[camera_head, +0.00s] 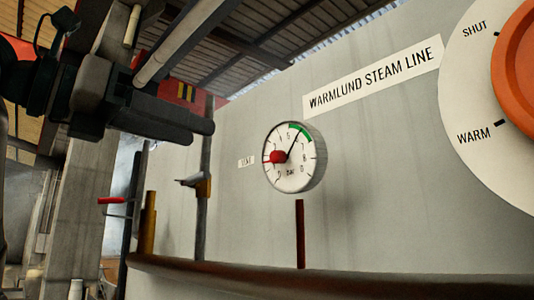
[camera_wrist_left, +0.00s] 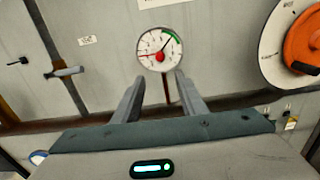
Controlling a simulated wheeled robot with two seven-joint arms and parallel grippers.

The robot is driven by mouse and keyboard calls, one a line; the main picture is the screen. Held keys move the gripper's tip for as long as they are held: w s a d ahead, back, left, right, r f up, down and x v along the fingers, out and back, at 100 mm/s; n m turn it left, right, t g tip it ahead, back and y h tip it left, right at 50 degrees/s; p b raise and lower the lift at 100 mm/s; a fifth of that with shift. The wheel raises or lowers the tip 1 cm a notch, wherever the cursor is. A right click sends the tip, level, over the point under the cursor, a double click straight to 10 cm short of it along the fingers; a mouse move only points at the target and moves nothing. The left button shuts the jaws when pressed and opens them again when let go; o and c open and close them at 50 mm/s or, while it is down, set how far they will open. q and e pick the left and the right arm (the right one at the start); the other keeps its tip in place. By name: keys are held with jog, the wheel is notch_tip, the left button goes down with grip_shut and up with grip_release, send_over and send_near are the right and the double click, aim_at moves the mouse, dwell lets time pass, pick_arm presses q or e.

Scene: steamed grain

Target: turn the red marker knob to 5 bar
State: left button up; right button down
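The round pressure gauge (camera_head: 291,174) is on the grey wall panel, with a white face and a green arc at upper right. Its black needle points up and right, towards the green arc. The red marker knob (camera_head: 277,157) sits at the dial's centre, its red pointer aimed left; the number there is too small to read. The knob also shows in the left wrist view (camera_wrist_left: 159,57). My left gripper (camera_head: 203,134) is left of the gauge and apart from it. In the left wrist view its fingers (camera_wrist_left: 159,78) are open and empty, below the gauge. My right gripper is not in view.
A large orange dial (camera_head: 515,60) marked SHUT and WARM is at right. A brown rail (camera_head: 330,275) runs below the gauge, with a dark red post (camera_head: 300,233) under it.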

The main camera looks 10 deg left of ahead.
aim_at(274, 158)
pick_arm(q)
jog(key=p+x, duration=0.7)
jog(key=x, duration=1)
jog(key=shift+p, duration=0.35)
grip_shut()
